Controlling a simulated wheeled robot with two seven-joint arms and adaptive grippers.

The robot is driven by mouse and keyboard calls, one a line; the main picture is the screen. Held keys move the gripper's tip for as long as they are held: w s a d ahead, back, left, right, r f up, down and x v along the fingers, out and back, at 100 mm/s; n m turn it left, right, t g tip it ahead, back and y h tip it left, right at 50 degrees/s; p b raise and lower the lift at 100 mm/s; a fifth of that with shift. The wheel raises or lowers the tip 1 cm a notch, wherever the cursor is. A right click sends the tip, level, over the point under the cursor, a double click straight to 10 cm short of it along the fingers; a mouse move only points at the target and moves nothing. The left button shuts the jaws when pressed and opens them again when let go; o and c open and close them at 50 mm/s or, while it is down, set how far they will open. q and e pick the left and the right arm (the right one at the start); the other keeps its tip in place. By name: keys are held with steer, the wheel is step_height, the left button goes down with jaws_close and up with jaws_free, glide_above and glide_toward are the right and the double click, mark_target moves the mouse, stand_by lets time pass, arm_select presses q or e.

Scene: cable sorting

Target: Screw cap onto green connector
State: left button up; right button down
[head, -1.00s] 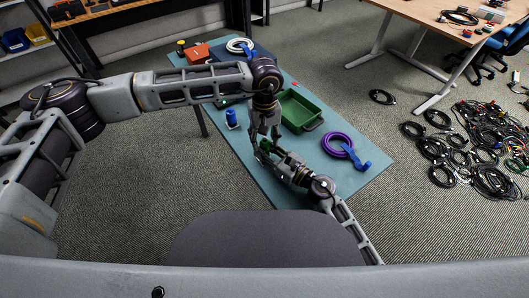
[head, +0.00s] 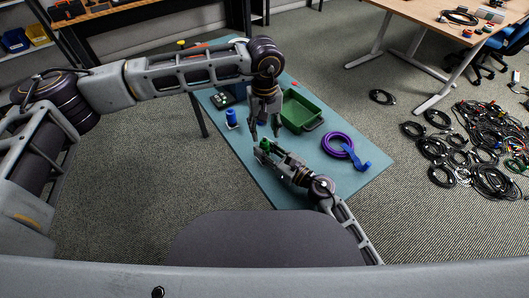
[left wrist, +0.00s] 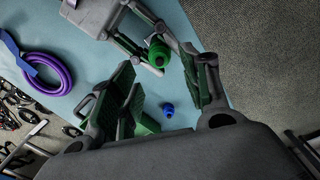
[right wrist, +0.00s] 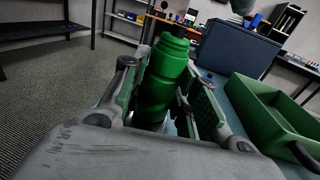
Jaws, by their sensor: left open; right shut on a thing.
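The green connector (head: 265,146) is held upright at the near edge of the teal table by my right gripper (head: 270,155). In the right wrist view the green connector (right wrist: 162,80) stands between the fingers, with a ringed, narrower green top. I cannot tell whether that top is a separate cap. My left gripper (head: 264,136) is open and points down just above the connector, apart from it. The left wrist view shows the round green connector top (left wrist: 158,52) beyond its open, empty fingers. No loose green cap can be made out.
A green tray (head: 318,127) stands on the teal table (head: 300,200). A purple cable coil (head: 326,148) with a blue end (head: 363,165) lies to its right. A blue cylinder (head: 231,116) stands at the left. My left arm hides part of the far table.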

arm_select(q)
steer(key=shift+w+a+r, duration=0.3)
step_height(320, 180, up, 7)
steer(key=s+a+n+h, duration=0.1)
steer(key=n, duration=1.7)
steer(key=shift+s+a+r+n+t+h, duration=0.2)
steer(key=shift+s+n+t+h, duration=0.1)
steer(key=shift+h, duration=0.1)
